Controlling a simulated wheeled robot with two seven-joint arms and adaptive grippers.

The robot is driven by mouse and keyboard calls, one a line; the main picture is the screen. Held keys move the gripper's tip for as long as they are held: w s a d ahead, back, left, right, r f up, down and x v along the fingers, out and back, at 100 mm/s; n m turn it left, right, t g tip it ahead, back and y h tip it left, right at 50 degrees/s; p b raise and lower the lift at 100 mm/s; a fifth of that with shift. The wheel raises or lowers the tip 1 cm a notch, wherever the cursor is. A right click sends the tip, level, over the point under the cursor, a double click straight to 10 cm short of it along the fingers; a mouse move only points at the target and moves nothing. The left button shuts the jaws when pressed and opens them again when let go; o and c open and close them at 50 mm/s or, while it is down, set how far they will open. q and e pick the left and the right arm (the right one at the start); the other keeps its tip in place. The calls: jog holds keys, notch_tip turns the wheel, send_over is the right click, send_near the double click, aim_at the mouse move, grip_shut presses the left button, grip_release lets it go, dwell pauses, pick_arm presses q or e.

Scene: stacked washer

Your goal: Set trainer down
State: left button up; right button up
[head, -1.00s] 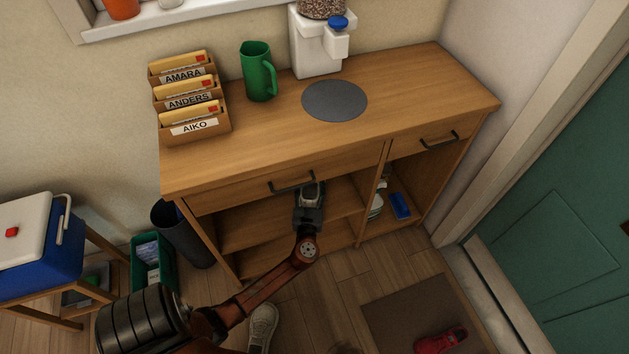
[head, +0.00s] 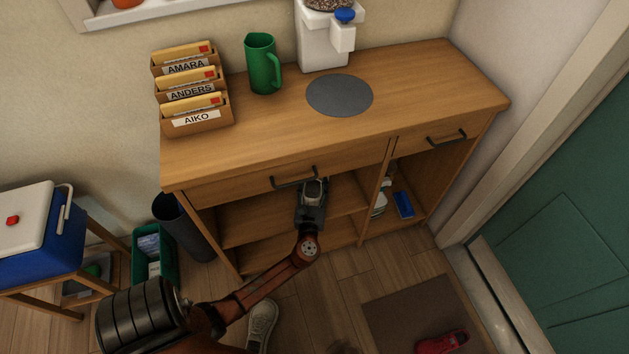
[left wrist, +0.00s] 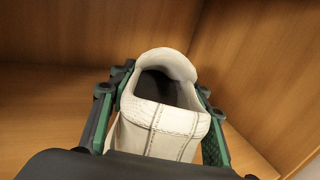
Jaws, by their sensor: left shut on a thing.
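A white trainer (left wrist: 162,125) fills the middle of the left wrist view, its heel towards the camera and its opening up. My left gripper (left wrist: 160,110) is shut on it, with green-padded fingers on both sides. In the head view the left gripper (head: 312,195) is at the front opening of the sideboard's left compartment, under the drawer. The held trainer shows only as a small pale patch there. The toe is hidden, and whether the sole touches the shelf cannot be seen. A second white trainer (head: 262,322) is on the floor in the head view. My right gripper is not in view.
The sideboard (head: 250,163) has an inner shelf (head: 247,222) with free room left of the gripper. A drawer handle (head: 294,178) juts out just above it. A divider (head: 375,190) stands to the right. A red shoe (head: 440,342) lies on the doormat (head: 405,310).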

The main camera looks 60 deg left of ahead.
pick_arm(q)
jog(key=shift+f, duration=0.2)
jog(key=o, duration=1.4)
jog(key=shift+o, duration=0.8)
jog(key=shift+f, duration=0.1)
